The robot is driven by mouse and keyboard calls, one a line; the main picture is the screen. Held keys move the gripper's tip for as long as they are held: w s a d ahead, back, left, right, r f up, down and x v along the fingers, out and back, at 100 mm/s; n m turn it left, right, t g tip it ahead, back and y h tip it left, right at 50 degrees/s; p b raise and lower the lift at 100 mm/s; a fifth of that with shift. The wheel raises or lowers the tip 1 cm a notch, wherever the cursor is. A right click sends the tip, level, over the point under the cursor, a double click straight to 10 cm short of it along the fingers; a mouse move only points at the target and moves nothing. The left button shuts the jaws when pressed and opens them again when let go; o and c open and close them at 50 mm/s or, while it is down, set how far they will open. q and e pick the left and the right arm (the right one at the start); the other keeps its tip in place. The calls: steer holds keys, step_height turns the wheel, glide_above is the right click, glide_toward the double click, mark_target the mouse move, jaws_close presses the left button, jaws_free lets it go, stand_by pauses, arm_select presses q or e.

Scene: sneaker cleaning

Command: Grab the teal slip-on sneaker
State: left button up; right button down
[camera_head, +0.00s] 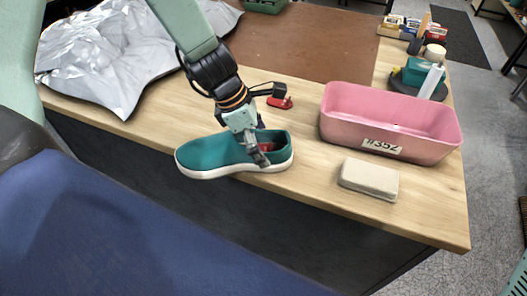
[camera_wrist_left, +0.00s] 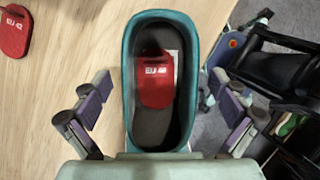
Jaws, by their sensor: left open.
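The teal slip-on sneaker (camera_head: 215,153) with a white sole stands upright along the front edge of the wooden table, toe to the left. In the left wrist view the sneaker (camera_wrist_left: 129,75) shows from above, its opening facing the camera, with a red tag (camera_wrist_left: 156,86) inside. My left gripper (camera_head: 261,158) is at the shoe's opening in the head view. In the left wrist view its fingers (camera_wrist_left: 160,112) are spread wide, one on each side of the shoe, with visible gaps. My right gripper is not in view.
A pink bin (camera_head: 338,128) labelled #352 and a beige block (camera_head: 369,179) are to the right. A red tag (camera_head: 282,103) lies behind the shoe. Crumpled silver sheeting (camera_head: 110,55) covers the back left. Small items (camera_head: 420,78) stand at the far right.

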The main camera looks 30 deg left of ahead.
arm_select(q)
steer(key=shift+d+f+b, duration=0.3)
steer(key=shift+f, duration=0.15)
steer(key=shift+w+f, duration=0.15)
steer(key=shift+c, duration=0.2)
steer(key=c, duration=1.5)
